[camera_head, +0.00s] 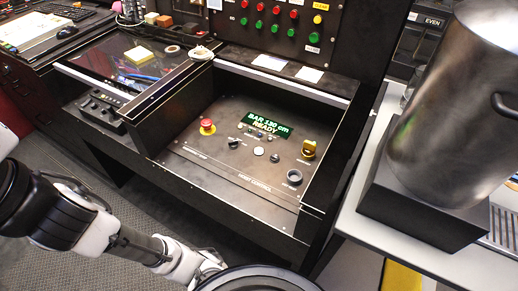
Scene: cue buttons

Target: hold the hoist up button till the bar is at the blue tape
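The hoist control panel (222,172) is a dark recessed board in the middle of the desk. Its green-lit display (267,124) appears to read "BAR 130 cm READY". Below the display are a black knob (234,143), a pale round button (259,151) and a small dark button (275,158). The labels are too small to read, so I cannot tell which control is hoist up. No bar or blue tape shows. My arm (135,245) reaches in from the lower left, below the desk's front edge. My gripper is not in view.
A red mushroom button (207,125) sits on the panel's left, a yellow control (309,148) and a black ring-shaped control (294,177) on its right. A large metal pot (445,105) stands on a black block (415,215) at the right. The space above the panel looks clear.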

